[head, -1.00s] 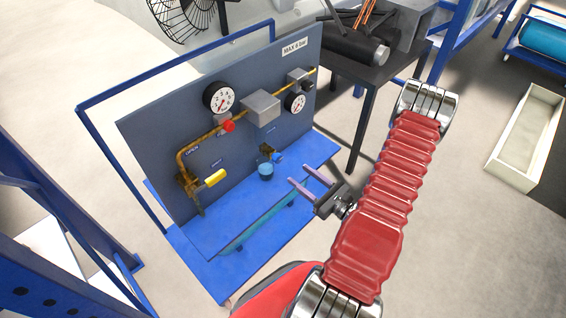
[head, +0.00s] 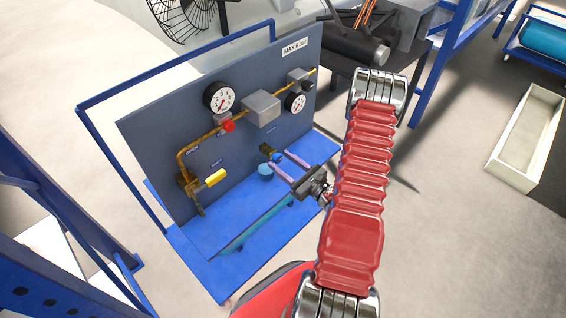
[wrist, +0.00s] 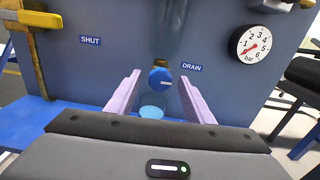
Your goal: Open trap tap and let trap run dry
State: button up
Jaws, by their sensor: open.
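The trap tap is a round blue knob (wrist: 161,78) with a pale line across its face, beside the DRAIN label (wrist: 191,67) on the grey panel. In the wrist view it shows between the two lilac fingers of my gripper (wrist: 159,80). The gripper is open, and I see no clear contact with the knob. In the head view my gripper (head: 278,159) reaches the panel's lower right and partly covers the knob. A light blue round part (head: 265,169) sits just below it; it also shows in the wrist view (wrist: 152,112).
The yellow lever (head: 215,178) is left of the tap, with brass pipe above it. A gauge (wrist: 257,43) is to the right, its red needle low on the scale. The blue base (head: 215,272) is below. A dark table (head: 345,67) stands behind right.

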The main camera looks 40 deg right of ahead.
jog(key=shift+c, duration=0.2)
jog(key=c, duration=1)
jog(key=shift+n, duration=0.8)
jog(key=o, duration=1)
jog(key=shift+o, duration=0.2)
jog(key=shift+s, duration=0.1)
